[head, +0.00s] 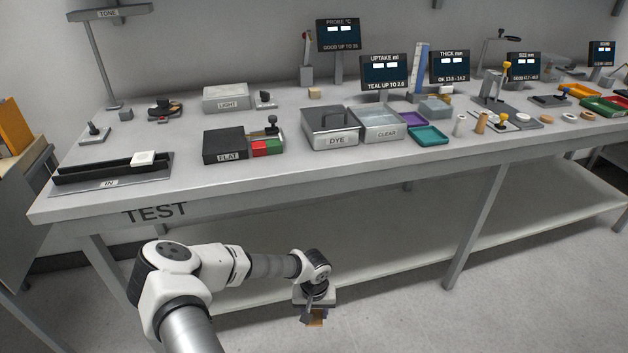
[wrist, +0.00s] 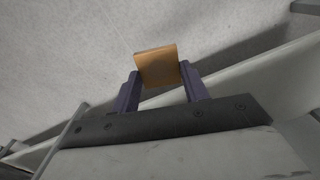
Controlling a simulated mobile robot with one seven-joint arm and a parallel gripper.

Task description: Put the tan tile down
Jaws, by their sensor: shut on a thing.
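My gripper (wrist: 159,84) is shut on the tan tile (wrist: 157,65), which sits between the two fingertips in the wrist view. In the head view my gripper (head: 312,313) hangs low in front of the bench, below the level of its top. The tile (head: 317,319) shows there only as a small tan patch under the gripper, partly hidden by the fingers. It is held in the air, apart from the bench top.
The grey TEST bench (head: 190,186) spans the view, with a lower shelf (head: 400,225). On top stand the IN rack (head: 75,178) with a white tile, the FLAT block (head: 223,145), the DYE box (head: 330,128), the CLEAR box (head: 379,124) and a teal tray (head: 429,136). The front edge is clear.

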